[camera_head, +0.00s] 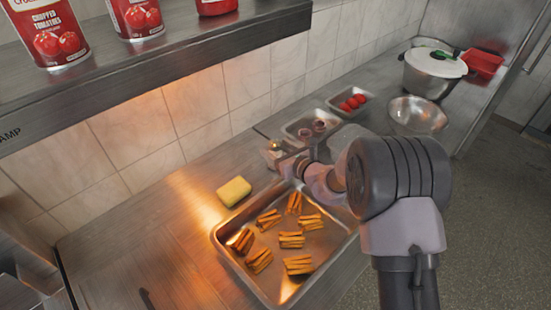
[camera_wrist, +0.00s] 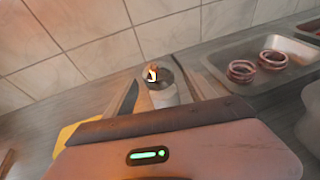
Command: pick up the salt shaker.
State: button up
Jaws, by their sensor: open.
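The salt shaker (camera_wrist: 163,97) is a small pale cylinder with a shiny metal top, upright on the steel counter near the tiled wall. In the wrist view it shows between the two fingers of my gripper (camera_wrist: 158,86), which is open with no visible grip on it. Its lower part is hidden behind the gripper body. In the head view the shaker (camera_head: 274,147) is small and partly hidden by my gripper (camera_head: 278,152), which reaches in over the counter behind the fries tray. Contact between fingers and shaker cannot be told.
A metal tray (camera_head: 222,243) with several bundles of fries lies in front. A yellow sponge (camera_head: 234,191) is left of the gripper. A tray of onion rings (camera_wrist: 256,87) stands close on the right. Behind are a tomato tray (camera_head: 335,105), bowl (camera_head: 417,117) and lidded pot (camera_head: 428,83). A shelf (camera_head: 180,62) overhangs.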

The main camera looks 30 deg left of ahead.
jog(key=shift+x, duration=0.8)
jog(key=shift+r, duration=0.1)
jog(key=shift+d, duration=0.1)
jog(key=shift+c, duration=0.4)
grip_shut()
notch_tip(320, 180, up, 10)
jog(key=p, duration=0.3)
jog(key=c, duration=0.5)
grip_release()
grip_shut()
